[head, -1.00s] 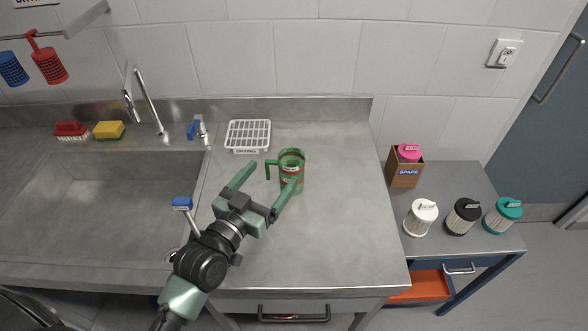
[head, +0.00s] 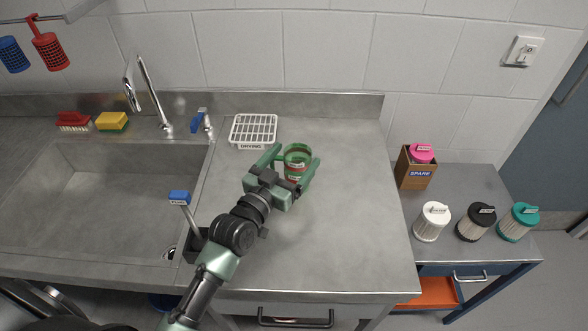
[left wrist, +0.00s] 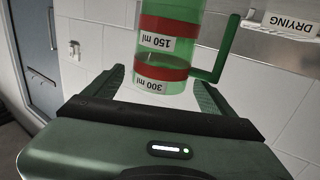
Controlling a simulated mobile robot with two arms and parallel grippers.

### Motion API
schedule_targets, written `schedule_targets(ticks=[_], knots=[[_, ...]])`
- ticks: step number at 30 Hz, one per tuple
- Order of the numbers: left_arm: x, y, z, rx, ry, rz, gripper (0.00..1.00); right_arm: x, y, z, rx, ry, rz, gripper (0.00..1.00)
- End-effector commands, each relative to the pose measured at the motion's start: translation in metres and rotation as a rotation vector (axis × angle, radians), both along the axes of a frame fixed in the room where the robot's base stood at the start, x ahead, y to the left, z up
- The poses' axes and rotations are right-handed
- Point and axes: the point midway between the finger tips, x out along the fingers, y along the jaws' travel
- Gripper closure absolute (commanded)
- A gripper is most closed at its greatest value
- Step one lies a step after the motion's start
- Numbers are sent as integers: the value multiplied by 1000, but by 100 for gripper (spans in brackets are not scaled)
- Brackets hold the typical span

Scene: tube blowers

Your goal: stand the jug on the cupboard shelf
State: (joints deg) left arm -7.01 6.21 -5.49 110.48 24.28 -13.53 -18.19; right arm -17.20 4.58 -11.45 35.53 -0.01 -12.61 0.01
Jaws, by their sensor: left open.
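A green see-through jug (head: 298,151) with red bands stands upright on the steel worktop (head: 330,240). In the left wrist view the jug (left wrist: 166,50) shows labels of 150 ml and 300 ml, with its handle at the right of that picture. My left gripper (head: 296,158) is open, its fingers reaching along either side of the jug. In the head view the left finger partly covers the handle side. I cannot tell whether either finger touches the jug. My right gripper is not in view. I cannot make out a cupboard shelf for certain.
A white drying rack (head: 254,130) lies just behind and left of the jug. A sink (head: 110,185) is at the left. White, black and teal lidded filters and a SPARE box (head: 417,172) stand on the lower right bench. The front right worktop is clear.

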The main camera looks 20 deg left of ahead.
Motion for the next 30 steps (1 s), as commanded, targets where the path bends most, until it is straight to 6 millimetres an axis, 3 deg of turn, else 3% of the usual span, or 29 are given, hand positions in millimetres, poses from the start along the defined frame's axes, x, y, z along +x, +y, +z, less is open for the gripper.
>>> schedule_targets(ticks=[3,9,17,20,24,27,30], knots=[[21,-5,3,-1,-2,-1,15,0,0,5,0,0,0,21],[45,-10,2,0,-1,-1,15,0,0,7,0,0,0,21],[48,-10,0,0,0,-1,15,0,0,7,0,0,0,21],[48,-10,0,0,0,-1,37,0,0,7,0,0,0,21],[48,-10,0,0,0,-1,76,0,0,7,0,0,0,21],[48,-10,0,0,0,-1,100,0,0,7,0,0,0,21],[48,-10,1,1,-1,0,100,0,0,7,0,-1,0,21]])
